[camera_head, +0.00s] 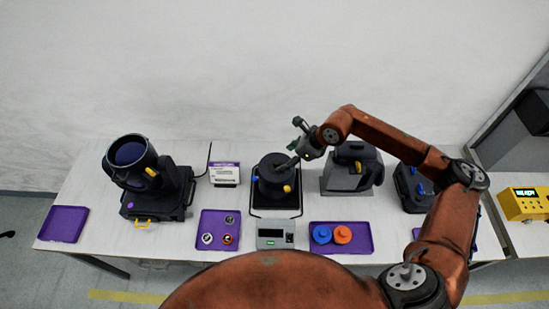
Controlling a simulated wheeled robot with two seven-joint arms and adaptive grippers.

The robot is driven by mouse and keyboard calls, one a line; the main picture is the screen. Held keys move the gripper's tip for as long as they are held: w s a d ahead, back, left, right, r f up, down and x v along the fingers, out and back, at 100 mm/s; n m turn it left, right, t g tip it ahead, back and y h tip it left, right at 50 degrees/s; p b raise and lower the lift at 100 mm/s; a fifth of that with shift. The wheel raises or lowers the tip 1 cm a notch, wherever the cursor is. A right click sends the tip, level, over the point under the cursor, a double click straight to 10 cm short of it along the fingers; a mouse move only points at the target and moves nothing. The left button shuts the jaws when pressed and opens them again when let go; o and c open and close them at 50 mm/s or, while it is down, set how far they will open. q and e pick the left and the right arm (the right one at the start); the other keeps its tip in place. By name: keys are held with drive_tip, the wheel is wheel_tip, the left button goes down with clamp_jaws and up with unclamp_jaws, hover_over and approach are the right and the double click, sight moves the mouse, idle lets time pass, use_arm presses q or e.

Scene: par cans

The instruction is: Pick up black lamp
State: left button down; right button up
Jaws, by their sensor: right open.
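My right gripper (294,142) is open, above and just right of a black lamp (276,176). This lamp stands on a dark plate in the middle of the table and has a yellow knob on its side. One finger reaches down close to the lamp's top edge; I cannot tell whether they touch. A larger black lamp (132,163) is tilted up on a dark base at the left. Another black lamp (357,157) sits on a grey stand to the right, partly behind my arm. My left gripper is not in view.
The white table (97,179) holds a purple tray with small round parts (213,244), a purple tray with blue and orange pieces (359,249), and an empty purple tray (62,224). A grey display box (271,241) stands before the middle lamp. A yellow device (522,204) stands far right.

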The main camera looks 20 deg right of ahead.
sight(277, 161)
drive_tip(key=shift+w+a+f, duration=0.3)
drive_tip(key=shift+w+f, duration=0.3)
drive_tip(key=shift+w, duration=0.1)
drive_tip(key=shift+a+f+p, duration=0.25)
drive_tip(key=shift+f+p, duration=0.05)
drive_tip(key=shift+f, duration=0.3)
drive_tip(key=shift+w+a+f+p, duration=0.1)
drive_tip(key=shift+w+f+p, duration=0.2)
drive_tip(key=shift+f, duration=0.2)
drive_tip(key=shift+w+a+f+p, duration=0.15)
drive_tip(key=shift+w+f, duration=0.15)
drive_tip(key=shift+f, duration=0.2)
drive_tip(key=shift+x, duration=1.05)
drive_tip(key=shift+w+f, duration=0.1)
drive_tip(key=shift+f, duration=0.1)
drive_tip(key=c, duration=1.2)
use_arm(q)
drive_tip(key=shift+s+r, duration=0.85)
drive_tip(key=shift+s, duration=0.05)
use_arm(e)
drive_tip(key=shift+r, duration=0.1)
drive_tip(key=c, duration=0.3)
